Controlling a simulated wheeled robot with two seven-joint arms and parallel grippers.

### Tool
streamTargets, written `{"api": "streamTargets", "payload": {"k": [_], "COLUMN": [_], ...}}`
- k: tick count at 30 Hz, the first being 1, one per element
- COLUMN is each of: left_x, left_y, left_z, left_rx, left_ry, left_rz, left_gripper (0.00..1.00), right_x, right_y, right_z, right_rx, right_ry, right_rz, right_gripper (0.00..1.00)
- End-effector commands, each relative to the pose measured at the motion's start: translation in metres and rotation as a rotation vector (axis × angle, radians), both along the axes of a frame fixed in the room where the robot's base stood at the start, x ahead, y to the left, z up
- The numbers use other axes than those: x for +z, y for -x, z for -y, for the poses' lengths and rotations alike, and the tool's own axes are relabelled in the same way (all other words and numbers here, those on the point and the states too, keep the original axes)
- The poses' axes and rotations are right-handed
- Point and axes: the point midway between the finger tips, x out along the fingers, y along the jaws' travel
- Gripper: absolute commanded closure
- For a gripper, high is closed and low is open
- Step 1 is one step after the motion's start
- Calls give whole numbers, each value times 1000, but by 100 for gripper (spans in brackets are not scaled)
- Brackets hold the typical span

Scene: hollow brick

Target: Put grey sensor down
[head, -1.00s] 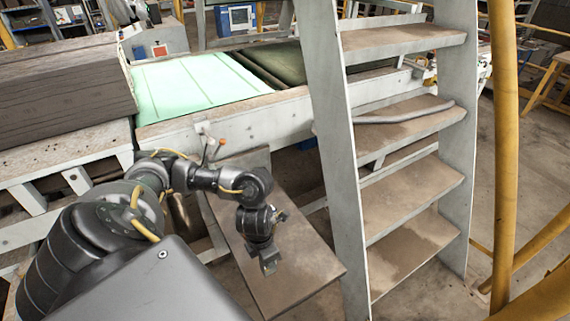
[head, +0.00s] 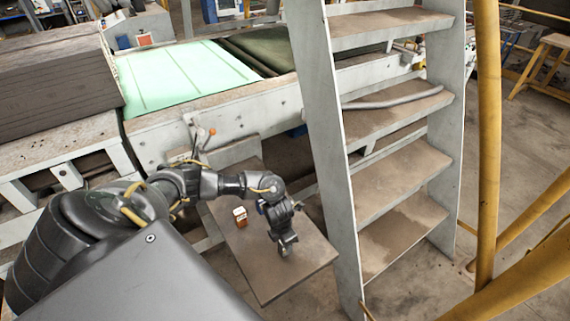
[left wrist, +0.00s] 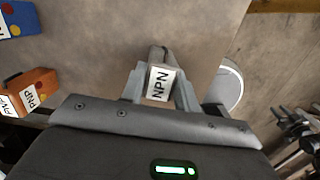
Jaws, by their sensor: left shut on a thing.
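The grey sensor (left wrist: 158,85) with a white NPN label is between the fingers of my left gripper (left wrist: 160,88) in the left wrist view. The gripper is shut on it. In the head view my left gripper (head: 286,248) points down over the near part of the brown board table (head: 265,265). I cannot tell whether the sensor touches the board. An orange sensor (left wrist: 32,90) with a PNP label lies on the board and also shows in the head view (head: 240,217). My right gripper is not in view.
A blue sensor (left wrist: 18,20) is at the top left of the left wrist view. A white round object (left wrist: 232,84) shows past the board edge. The grey metal stairs (head: 340,190) stand just right of the board. The conveyor frame (head: 220,120) is behind.

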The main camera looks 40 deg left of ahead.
Motion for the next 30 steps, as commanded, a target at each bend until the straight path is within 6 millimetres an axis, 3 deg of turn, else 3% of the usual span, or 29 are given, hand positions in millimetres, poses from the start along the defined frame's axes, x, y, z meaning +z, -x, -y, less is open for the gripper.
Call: {"api": "streamTargets", "payload": {"k": [12,13,18,30], "left_x": [-8,-8,-7,2], "left_y": [-1,-1,-1,0], "left_z": [0,0,0,-1], "left_rx": [-1,-1,0,-2], "left_ry": [0,0,0,0], "left_rz": [3,2,2,3], "left_gripper": [94,68,48,48], "right_x": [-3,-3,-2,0], "right_y": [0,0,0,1], "right_z": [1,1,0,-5], "right_rx": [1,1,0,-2], "right_ry": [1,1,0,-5], "right_rz": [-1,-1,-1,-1], "right_gripper": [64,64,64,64]}}
